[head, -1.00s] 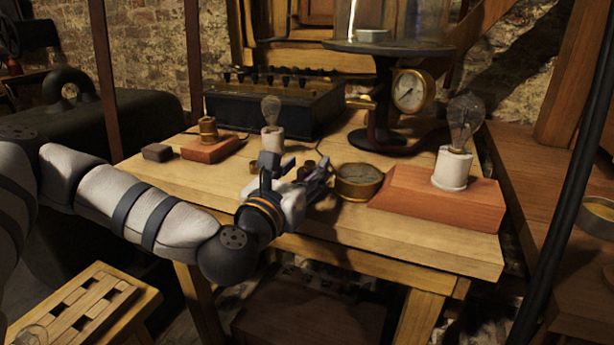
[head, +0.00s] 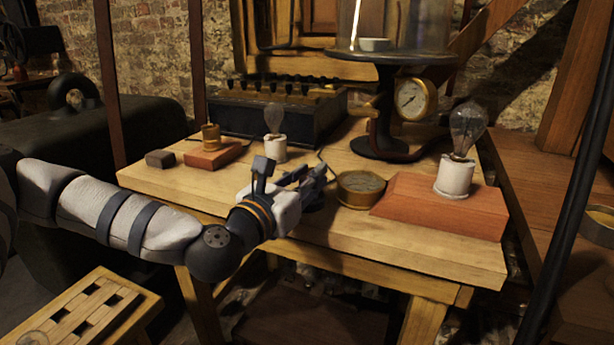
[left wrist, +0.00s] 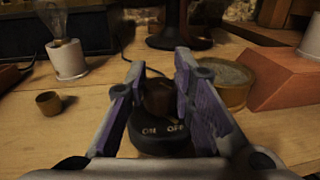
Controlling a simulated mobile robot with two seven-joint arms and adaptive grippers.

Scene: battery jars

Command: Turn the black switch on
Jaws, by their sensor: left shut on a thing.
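The black switch (left wrist: 160,138) sits on the wooden table in the left wrist view, with a round dark base lettered ON and OFF. A brown knob (left wrist: 160,100) rises from its middle. My left gripper (left wrist: 160,92) reaches over the switch and is shut on the knob, with one finger on each side. In the head view my left gripper (head: 318,174) covers most of the switch, and only part of its dark base shows beneath the fingers. I cannot tell from the lettering which position the knob is in. My right gripper is not in view.
A round brass gauge (head: 360,188) stands close right of the switch, beside a red-brown block (head: 415,208) with a bulb. A smaller bulb (head: 274,140) in a white holder stands behind. A small brass cup (left wrist: 49,103) is left of the switch. A dark box (head: 285,112) stands farther back.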

